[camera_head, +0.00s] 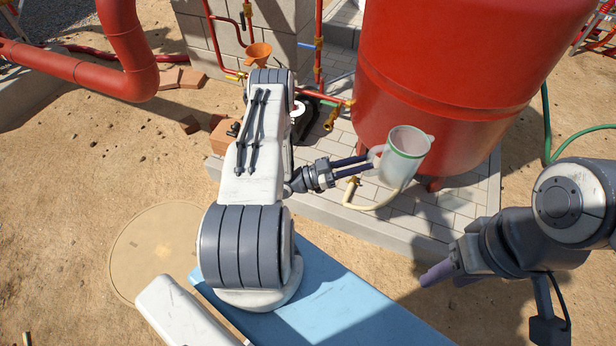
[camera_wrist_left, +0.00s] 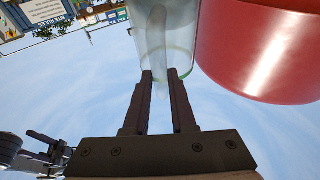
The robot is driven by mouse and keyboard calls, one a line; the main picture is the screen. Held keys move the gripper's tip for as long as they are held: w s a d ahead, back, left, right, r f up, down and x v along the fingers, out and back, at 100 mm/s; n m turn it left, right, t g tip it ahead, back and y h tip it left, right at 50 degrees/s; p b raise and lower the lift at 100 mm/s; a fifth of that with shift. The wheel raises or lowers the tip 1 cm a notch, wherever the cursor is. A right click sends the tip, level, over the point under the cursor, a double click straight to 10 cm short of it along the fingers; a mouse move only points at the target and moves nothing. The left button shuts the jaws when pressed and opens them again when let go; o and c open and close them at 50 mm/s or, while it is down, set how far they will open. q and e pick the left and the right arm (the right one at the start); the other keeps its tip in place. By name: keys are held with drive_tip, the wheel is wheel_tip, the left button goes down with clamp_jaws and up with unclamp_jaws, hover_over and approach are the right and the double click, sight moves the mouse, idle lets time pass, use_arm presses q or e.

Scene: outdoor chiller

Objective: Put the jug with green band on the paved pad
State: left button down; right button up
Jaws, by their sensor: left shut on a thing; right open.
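The jug with green band (camera_head: 405,158) is translucent, with a green rim band, and is tilted in front of the red tank. My left gripper (camera_head: 368,165) is shut on the jug at its handle side and holds it over the paved pad (camera_head: 436,208). The jug (camera_wrist_left: 165,45) also shows in the left wrist view at the fingertips of my left gripper (camera_wrist_left: 161,75). Whether the jug's lower end touches anything is not clear. My right gripper (camera_head: 445,277) is open and empty above the sand at the right.
The large red tank (camera_head: 460,70) stands on the pad right behind the jug. A green hose (camera_head: 550,135) lies at right.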

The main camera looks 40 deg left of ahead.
use_arm(q)
drive_tip(key=w+a+f+n+t+y+b, duration=0.1)
drive_tip(key=a+f+n+t+y+b, duration=0.15)
drive_tip(key=a+f+y+b, duration=0.85)
drive_tip(key=w+a+f+n+t+y+b, duration=0.15)
drive_tip(key=f+n+b, duration=0.4)
drive_tip(key=f, duration=1.15)
drive_tip(key=a+f+n+t+y+b, duration=0.2)
drive_tip(key=a+f+y+b, duration=0.4)
drive_tip(key=f+b, duration=0.7)
drive_tip(key=shift+h, duration=0.55)
drive_tip(key=w+a+f+b, duration=0.2)
drive_tip(key=a+f+b, duration=0.1)
drive_tip(key=b, duration=0.4)
drive_tip(key=w+a+f+b, duration=0.2)
drive_tip(key=f+b, duration=0.3)
drive_tip(key=b, duration=0.3)
drive_tip(key=w+a+f+b, duration=0.2)
drive_tip(key=a+f+b, duration=0.2)
drive_tip(key=b, duration=0.4)
drive_tip(key=shift+w+a+f, duration=0.25)
drive_tip(key=shift+a+f, duration=0.05)
drive_tip(key=shift+a, duration=0.2)
drive_tip(key=shift+r, duration=0.1)
drive_tip(key=c, duration=0.7)
unclamp_jaws()
drive_tip(key=shift+c, duration=0.2)
